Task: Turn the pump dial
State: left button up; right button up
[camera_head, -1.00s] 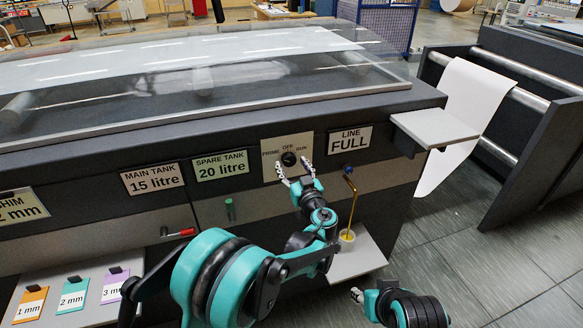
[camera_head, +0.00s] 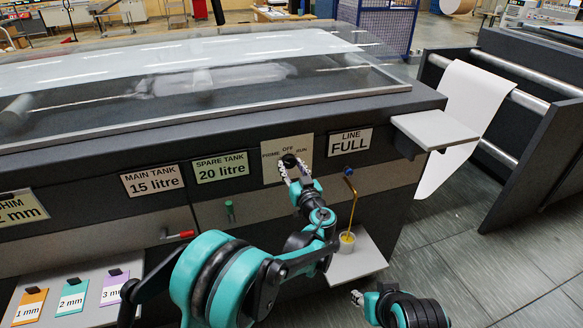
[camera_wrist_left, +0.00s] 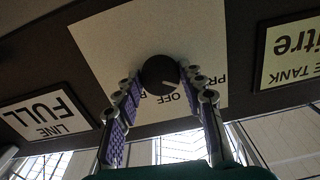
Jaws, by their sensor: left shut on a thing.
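The black pump dial (camera_head: 289,160) sits on a pale plate (camera_head: 272,172) marked PRIME, OFF and RUN on the machine's front. My left gripper (camera_head: 289,167) is at the dial, fingers closed in on it from both sides. In the left wrist view the dial (camera_wrist_left: 160,74) lies between the fingertips (camera_wrist_left: 162,82) and shows a short white mark pointing towards the OFF lettering; the exact setting is hard to read. The RUN lettering is partly hidden there by a finger.
A bent brass pipe (camera_head: 352,195) ends above a cup (camera_head: 347,246) with yellow liquid on a small shelf (camera_head: 368,262), right of my left arm. Signs read MAIN TANK 15 litre (camera_head: 152,181), SPARE TANK 20 litre (camera_head: 220,167) and LINE FULL (camera_head: 349,141). A red-handled lever (camera_head: 181,234) sits left.

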pick_arm(q)
jog(key=m, duration=0.5)
jog(key=shift+m, duration=0.3)
jog(key=m, duration=0.5)
jog(key=shift+r, duration=0.1)
jog(key=shift+m, duration=0.3)
jog(key=o, duration=1.2)
jog(key=shift+c, duration=0.2)
jog(key=v, duration=1.2)
